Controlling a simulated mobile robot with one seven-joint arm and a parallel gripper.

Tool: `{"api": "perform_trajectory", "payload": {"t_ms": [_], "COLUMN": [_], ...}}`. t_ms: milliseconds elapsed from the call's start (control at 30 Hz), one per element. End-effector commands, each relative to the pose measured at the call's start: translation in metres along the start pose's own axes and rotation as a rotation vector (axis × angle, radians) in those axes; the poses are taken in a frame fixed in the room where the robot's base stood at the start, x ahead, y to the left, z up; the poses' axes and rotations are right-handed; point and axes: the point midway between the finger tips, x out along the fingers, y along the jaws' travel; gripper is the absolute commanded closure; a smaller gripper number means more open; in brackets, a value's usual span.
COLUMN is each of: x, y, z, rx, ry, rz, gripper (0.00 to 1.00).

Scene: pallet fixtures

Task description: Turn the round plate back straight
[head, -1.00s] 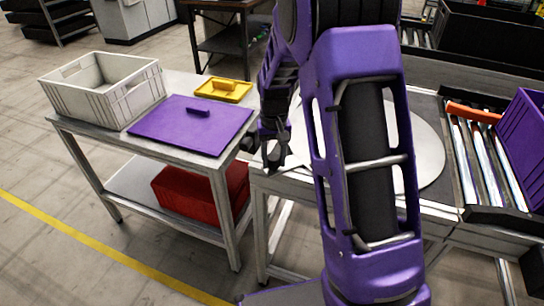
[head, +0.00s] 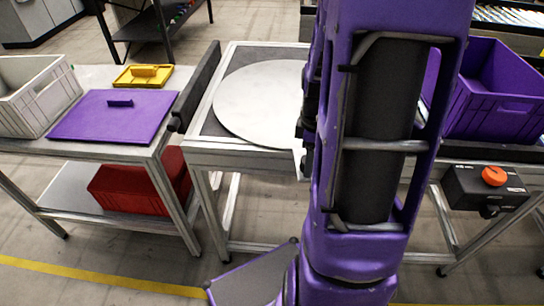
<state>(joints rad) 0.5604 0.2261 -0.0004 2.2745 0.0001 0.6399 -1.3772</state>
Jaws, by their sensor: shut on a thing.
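The round plate (head: 258,105) is a large pale grey disc lying flat on a dark-topped metal table (head: 218,146). Its right part is hidden behind my purple arm. A small pale tab (head: 299,158) shows at the plate's front right edge, beside the arm. My gripper (head: 303,140) shows only as a few dark parts at the arm's left side, by this edge; it is shut on the plate's edge piece, with the fingertips mostly hidden.
A dark upright board (head: 200,80) edges the table's left side. On the left table are a grey crate (head: 35,98), a purple lid (head: 112,118) and a yellow tray (head: 142,78). A red box (head: 130,190) sits below. A purple crate (head: 495,100) and an orange button (head: 493,176) are right.

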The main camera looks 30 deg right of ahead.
Motion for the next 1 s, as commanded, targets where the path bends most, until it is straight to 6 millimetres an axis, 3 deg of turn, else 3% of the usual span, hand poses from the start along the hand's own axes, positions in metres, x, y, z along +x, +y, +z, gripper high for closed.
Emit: {"api": "perform_trajectory", "payload": {"t_ms": [100,400,700,1000], "x": [0.000,0.000,0.000,0.000], "y": [0.015,0.066,0.109,0.129], "z": [0.039,0.113,0.153,0.166], "rx": [-0.097,-0.363,-0.548,-0.623], "ry": [-0.001,0.000,0.000,0.000], "rz": [-0.004,-0.004,-0.003,-0.003], "gripper": [1.00,1.00,1.00,1.00]}}
